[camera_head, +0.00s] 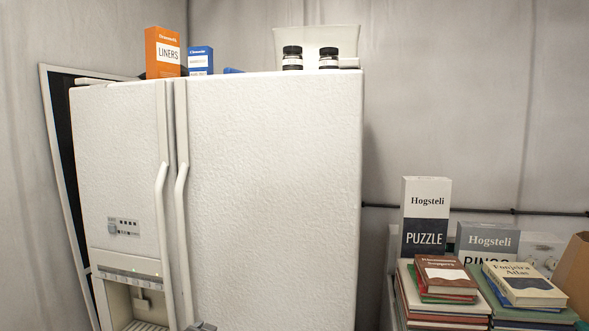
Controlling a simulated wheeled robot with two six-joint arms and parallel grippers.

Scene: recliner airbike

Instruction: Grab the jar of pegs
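I see nothing that I can make out as a jar of pegs. Two small dark jars with black lids, a left one (292,58) and a right one (328,58), stand upright on top of the white fridge (270,190). Their labels are too small to read and I cannot tell what is in them. Neither gripper can be made out. A small grey part (203,327) shows at the bottom edge in front of the fridge, and I cannot tell what it is.
An orange "LINERS" box (162,52) and a blue box (200,61) stand on the fridge, with a pale bin (318,38) behind the jars. At right are a puzzle box (425,215), a grey box (487,238), stacked books (440,300) and a cardboard box (574,270).

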